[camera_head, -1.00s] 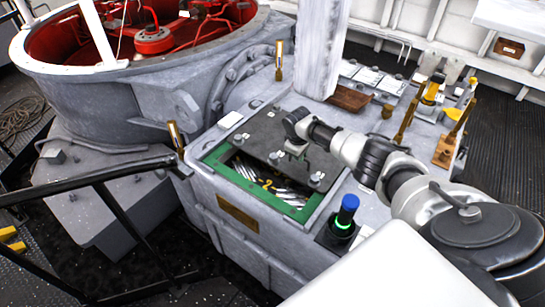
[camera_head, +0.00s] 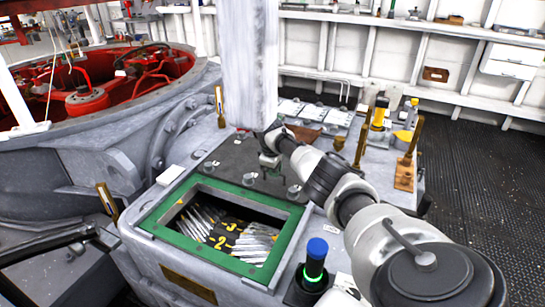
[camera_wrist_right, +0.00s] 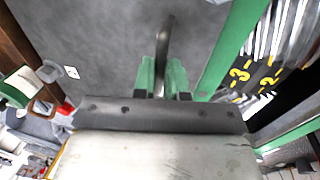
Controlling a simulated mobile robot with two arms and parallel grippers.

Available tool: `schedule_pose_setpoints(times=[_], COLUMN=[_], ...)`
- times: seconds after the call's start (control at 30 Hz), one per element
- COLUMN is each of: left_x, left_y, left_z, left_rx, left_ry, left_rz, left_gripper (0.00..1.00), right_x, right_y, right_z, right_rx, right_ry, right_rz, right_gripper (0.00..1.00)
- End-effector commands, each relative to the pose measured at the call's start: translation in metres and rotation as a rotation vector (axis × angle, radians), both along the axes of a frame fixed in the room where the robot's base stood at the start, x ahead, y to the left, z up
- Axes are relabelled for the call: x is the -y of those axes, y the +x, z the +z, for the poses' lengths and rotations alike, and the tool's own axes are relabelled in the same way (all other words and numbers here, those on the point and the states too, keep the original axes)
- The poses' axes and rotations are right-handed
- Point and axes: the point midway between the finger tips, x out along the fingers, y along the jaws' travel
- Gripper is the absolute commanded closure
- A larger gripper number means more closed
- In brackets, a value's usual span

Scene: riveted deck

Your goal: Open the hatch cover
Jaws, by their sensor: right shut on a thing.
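The hatch cover (camera_head: 232,157) is a dark grey flat plate on top of the grey housing, lying behind the opening. The opening has a green rim (camera_head: 190,246) and looks almost wholly uncovered. Inside are silvery slats (camera_head: 255,243) and yellow numbers on a dark base. My right gripper (camera_head: 269,161) is at the cover, by the white post. In the right wrist view its green fingers (camera_wrist_right: 162,76) are closed around the cover's dark bar handle (camera_wrist_right: 166,35). The wrist view also shows the cover (camera_wrist_right: 100,35) beside the green rim. My left gripper is not in view.
A white post (camera_head: 250,60) rises just behind the cover. A blue-topped cylinder with a green glowing ring (camera_head: 315,262) stands by the front right corner. Brass-coloured levers (camera_head: 362,143) stand at the right. A large drum with red parts (camera_head: 90,100) is at the left.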

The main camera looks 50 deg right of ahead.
Motion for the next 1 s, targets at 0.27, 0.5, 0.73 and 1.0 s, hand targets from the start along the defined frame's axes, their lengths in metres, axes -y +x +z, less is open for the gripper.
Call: schedule_pose_setpoints(times=[0.27, 0.5, 0.73, 1.0], left_x=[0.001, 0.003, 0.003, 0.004], left_y=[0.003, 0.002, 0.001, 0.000], left_z=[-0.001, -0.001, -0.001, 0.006], left_rx=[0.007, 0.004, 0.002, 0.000], left_ry=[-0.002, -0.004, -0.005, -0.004], left_rz=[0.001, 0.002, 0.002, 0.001], left_gripper=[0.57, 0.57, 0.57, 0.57], right_x=[0.001, 0.001, 0.001, -0.002], right_y=[0.001, 0.001, 0.000, 0.000], right_z=[0.002, 0.001, 0.001, 0.018], right_rx=[0.002, 0.000, -0.001, 0.001], right_ry=[-0.002, -0.001, 0.000, -0.001], right_rz=[0.000, 0.000, 0.000, 0.002], right_gripper=[1.00, 0.69, 0.62, 0.62])
